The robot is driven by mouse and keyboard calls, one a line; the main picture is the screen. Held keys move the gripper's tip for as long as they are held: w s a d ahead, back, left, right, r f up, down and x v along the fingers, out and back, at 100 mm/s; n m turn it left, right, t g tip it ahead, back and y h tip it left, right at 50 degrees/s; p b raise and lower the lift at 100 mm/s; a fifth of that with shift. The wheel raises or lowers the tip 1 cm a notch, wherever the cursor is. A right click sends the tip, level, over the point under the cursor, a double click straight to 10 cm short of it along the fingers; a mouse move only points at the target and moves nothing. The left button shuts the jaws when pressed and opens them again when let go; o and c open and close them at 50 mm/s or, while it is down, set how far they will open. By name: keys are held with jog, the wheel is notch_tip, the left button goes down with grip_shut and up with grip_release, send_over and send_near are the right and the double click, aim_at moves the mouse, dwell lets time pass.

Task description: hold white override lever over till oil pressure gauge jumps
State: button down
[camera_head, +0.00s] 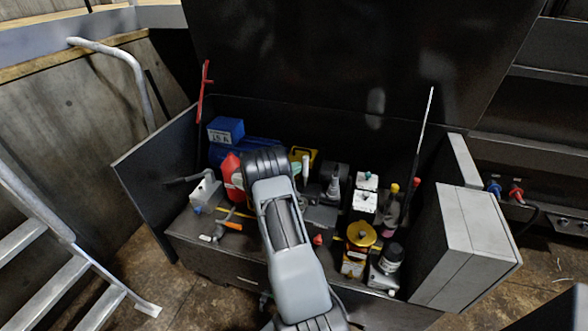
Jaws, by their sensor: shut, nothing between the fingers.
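A tall thin lever (425,122), whitish along its upper part and dark lower down, rises at the right of the open machine compartment. It leans slightly right at the top and looks like the white override lever. A short pale upright piece (305,168) stands just right of my arm; I cannot tell what it is. I cannot make out an oil pressure gauge or its needle. My arm reaches up from the bottom into the middle of the compartment, left of the tall lever and apart from it. My gripper is hidden behind my own arm.
A red lever (203,92) stands at the left. A blue box (226,130), a gold-topped unit (360,237) and white-topped blocks (364,201) crowd the compartment. Grey cabinets (465,240) close its right side. A dark raised lid (300,60) stands behind; metal steps (45,280) are at left.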

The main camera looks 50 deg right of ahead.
jog(key=s+m+y+b, duration=0.1)
jog(key=b, duration=0.2)
jog(key=s+d+m+y+b, duration=0.1)
jog(key=s+b, duration=0.1)
jog(key=b, duration=0.1)
jog(key=s+d+m+t+y+b, duration=0.1)
jog(key=s+m+b, duration=0.1)
jog(key=b, duration=0.1)
jog(key=shift+d+r, duration=0.1)
jog(key=shift+d, duration=0.15)
jog(key=shift+a, duration=0.1)
jog(key=b+v, duration=0.3)
jog(key=v, duration=0.7)
jog(key=shift+w, duration=0.2)
dwell(0.5)
